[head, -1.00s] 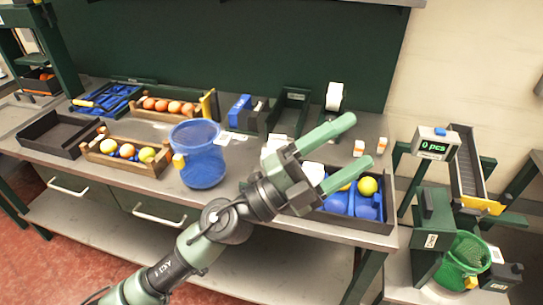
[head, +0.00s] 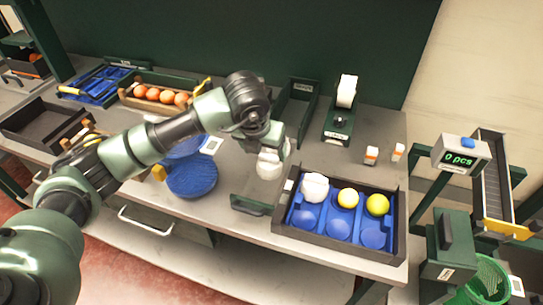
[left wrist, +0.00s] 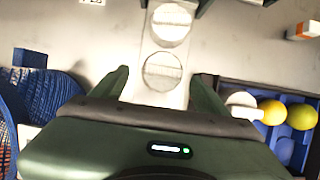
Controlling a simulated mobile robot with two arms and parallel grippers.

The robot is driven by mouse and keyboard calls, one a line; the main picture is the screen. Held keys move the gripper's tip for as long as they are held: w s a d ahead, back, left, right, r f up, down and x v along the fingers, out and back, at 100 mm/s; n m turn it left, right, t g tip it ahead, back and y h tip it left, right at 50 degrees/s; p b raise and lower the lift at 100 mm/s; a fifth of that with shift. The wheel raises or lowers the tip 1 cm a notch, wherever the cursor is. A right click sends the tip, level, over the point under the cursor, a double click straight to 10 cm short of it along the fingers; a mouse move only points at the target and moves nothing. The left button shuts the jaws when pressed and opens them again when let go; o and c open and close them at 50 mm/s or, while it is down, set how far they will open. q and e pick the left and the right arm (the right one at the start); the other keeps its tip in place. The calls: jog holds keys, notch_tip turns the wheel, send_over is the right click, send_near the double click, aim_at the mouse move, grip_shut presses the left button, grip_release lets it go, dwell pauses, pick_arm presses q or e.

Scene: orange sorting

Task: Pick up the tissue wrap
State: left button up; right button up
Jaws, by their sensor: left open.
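In the left wrist view, two pale round shapes lie on a whitish strip, the nearer one (left wrist: 162,71) between the open fingertips (left wrist: 163,80). Another white crumpled wrap (head: 315,186) sits in a back compartment of the tray. My right gripper is not in view.
The black tray (head: 340,245) with blue cups holds two yellow fruits (head: 348,198) at right. A blue mesh basket (head: 191,180) stands to the left, partly behind my arm. A dark green low piece (head: 252,205) stands at the bench's front. A dispenser (head: 340,122) stands behind.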

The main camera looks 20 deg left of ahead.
aim_at(269, 158)
pick_arm(q)
jog(key=shift+d+f+p, duration=0.15)
jog(key=shift+f+p, duration=0.4)
jog(key=shift+f, duration=0.15)
jog(key=shift+p+x, duration=0.45)
jog(key=shift+x, duration=0.35)
jog(key=x, duration=0.3)
jog(key=shift+w+d+p, duration=0.15)
jog(key=shift+w+p, duration=0.05)
jog(key=shift+p, duration=0.1)
jog(key=c, duration=1.1)
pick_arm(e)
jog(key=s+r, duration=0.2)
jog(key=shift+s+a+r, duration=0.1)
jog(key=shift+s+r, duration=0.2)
